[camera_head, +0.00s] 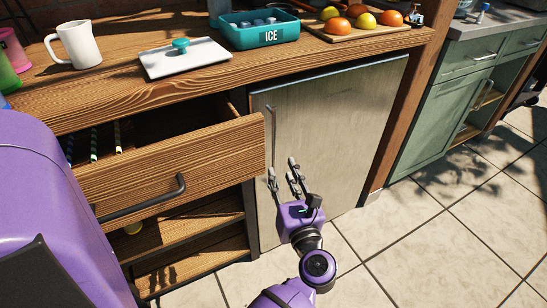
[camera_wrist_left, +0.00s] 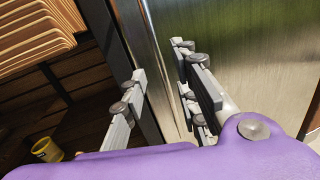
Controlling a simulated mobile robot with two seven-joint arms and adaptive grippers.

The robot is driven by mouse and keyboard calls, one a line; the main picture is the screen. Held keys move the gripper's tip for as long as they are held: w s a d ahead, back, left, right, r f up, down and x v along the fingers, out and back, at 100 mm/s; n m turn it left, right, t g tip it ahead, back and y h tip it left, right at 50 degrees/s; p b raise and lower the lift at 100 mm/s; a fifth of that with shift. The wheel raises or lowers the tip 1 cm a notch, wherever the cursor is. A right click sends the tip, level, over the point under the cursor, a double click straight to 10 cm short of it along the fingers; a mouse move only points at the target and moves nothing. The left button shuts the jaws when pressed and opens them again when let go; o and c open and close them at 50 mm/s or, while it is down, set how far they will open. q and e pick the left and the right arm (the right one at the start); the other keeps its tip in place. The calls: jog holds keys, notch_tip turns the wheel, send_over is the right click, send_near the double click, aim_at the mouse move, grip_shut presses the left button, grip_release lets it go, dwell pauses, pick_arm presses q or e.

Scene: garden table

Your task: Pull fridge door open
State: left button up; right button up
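The fridge door (camera_head: 335,125) is a brushed-metal panel under the counter and looks shut. Its slim vertical handle (camera_head: 271,125) is near the left edge. My left gripper (camera_head: 283,172) is in front of the lower left part of the door, at the handle's lower end. In the left wrist view its fingers (camera_wrist_left: 165,95) are spread apart, with a bright metal upright (camera_wrist_left: 163,60), seemingly the handle, between them. Neither finger visibly closes on it; contact cannot be told. The door also shows there (camera_wrist_left: 265,60). My right gripper is not in view.
A wooden drawer (camera_head: 170,165) stands pulled out left of the fridge, with open shelves (camera_head: 190,240) below. The counter above holds a white mug (camera_head: 78,45), a tablet-like white board (camera_head: 185,58), an ice tray (camera_head: 258,35) and fruit. Tiled floor (camera_head: 440,230) is clear at right.

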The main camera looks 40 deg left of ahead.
aim_at(275, 158)
pick_arm(q)
jog(key=shift+n, duration=0.5)
jog(key=x, duration=0.8)
jog(key=shift+f, duration=0.3)
grip_shut()
